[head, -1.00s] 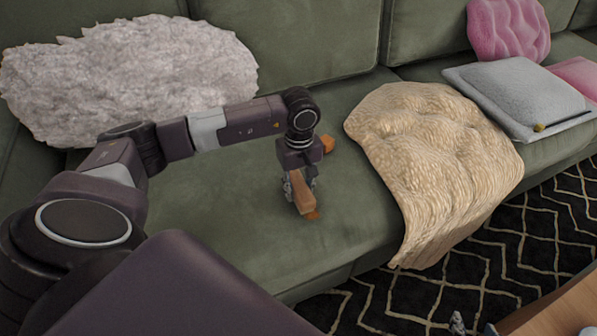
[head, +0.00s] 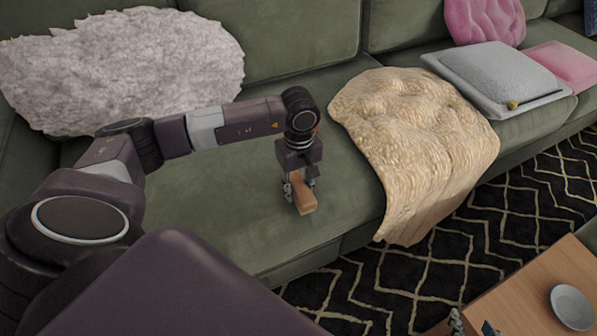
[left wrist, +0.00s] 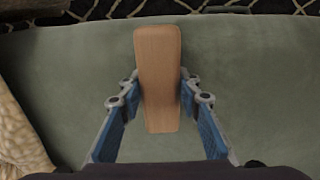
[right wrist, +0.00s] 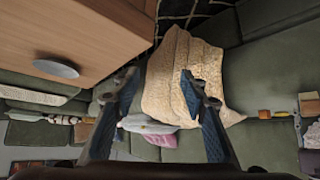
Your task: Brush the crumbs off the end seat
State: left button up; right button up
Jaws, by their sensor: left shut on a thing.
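My left gripper (head: 301,188) is shut on a brown wooden brush (head: 305,197) and holds it low over the green end seat (head: 225,215); whether it touches is unclear. In the left wrist view the brush (left wrist: 158,80) stands between the blue-padded fingers (left wrist: 160,88), with bare fabric around it. An orange sliver (head: 317,128), perhaps a crumb, shows beside the arm joint. A small orange piece (right wrist: 264,114) shows on the seat in the right wrist view. My right gripper (right wrist: 158,85) is open and empty; its fingertips show at the head view's bottom edge (head: 473,326).
A tan throw (head: 415,140) drapes over the seat's right side. A fluffy white cushion (head: 120,65) lies at the left. A grey cushion (head: 495,75) and pink cushions (head: 485,20) are further right. A wooden table (head: 520,295) with a plate (head: 572,306) stands at the lower right.

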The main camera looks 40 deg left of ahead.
pick_arm(q)
jog(key=shift+w+a, duration=0.15)
jog(key=shift+a, duration=0.05)
jog(key=shift+r, duration=0.85)
jog(key=shift+r+p, duration=0.3)
jog(key=shift+p, duration=0.15)
jog(key=shift+r, duration=0.5)
jog(key=shift+r+p, duration=1.15)
jog(key=shift+r, duration=0.15)
jog(key=shift+r+p, duration=0.3)
jog(key=shift+r, duration=0.1)
jog(key=shift+r+p, duration=0.45)
jog(key=shift+r, duration=0.3)
pick_arm(e)
jog(key=s+d+f+g, duration=0.1)
jog(key=s+f+g, duration=0.1)
jog(key=s, duration=0.3)
jog(key=s+d+f+g+h, duration=0.1)
jog(key=s+f+g, duration=0.2)
jog(key=s, duration=0.3)
jog(key=shift+d+m, duration=0.3)
jog(key=shift+d, duration=0.05)
jog(key=shift+s, duration=0.1)
